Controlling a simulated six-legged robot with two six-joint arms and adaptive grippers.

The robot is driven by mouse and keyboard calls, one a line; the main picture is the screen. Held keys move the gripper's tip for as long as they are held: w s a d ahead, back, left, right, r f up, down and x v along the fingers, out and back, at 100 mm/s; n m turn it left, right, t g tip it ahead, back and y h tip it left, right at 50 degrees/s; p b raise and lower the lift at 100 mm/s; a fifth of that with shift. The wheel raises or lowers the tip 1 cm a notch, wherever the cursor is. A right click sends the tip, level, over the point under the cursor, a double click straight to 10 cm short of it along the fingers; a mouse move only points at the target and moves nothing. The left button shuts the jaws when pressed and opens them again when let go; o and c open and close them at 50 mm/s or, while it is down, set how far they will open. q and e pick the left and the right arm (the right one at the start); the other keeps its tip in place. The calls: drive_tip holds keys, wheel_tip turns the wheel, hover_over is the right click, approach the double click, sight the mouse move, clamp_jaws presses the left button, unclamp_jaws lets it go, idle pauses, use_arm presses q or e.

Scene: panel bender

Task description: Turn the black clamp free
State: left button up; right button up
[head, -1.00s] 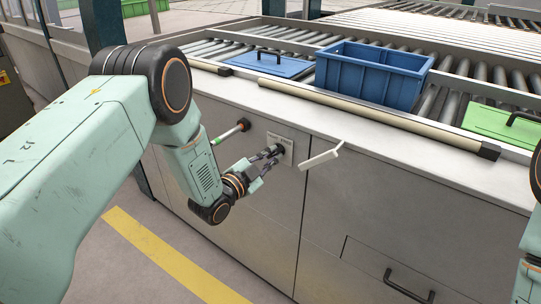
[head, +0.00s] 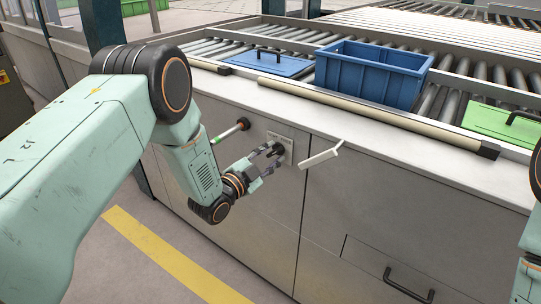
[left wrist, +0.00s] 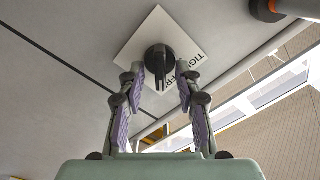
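The black clamp (left wrist: 160,60) is a dark knob with a ridge on a white square plate (left wrist: 150,27) fixed to the machine's grey front panel. In the left wrist view its ridge points down the picture, toward my gripper. Lettering shows on the plate, partly hidden by a finger; "TIGHT" is readable. In the head view the clamp (head: 278,149) is small, close to my fingertips. My left gripper (left wrist: 161,72) is open, one finger on each side of the clamp, with visible gaps. Only part of my right arm shows at the right edge; its gripper is out of view.
A white lever (head: 322,157) sticks out right of the clamp. A drawer handle (head: 408,286) is lower right. Above are a blue bin (head: 370,80), a blue lid (head: 268,64) and a green lid (head: 503,124).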

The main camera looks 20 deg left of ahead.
use_arm(q)
drive_tip(key=v, duration=1.2)
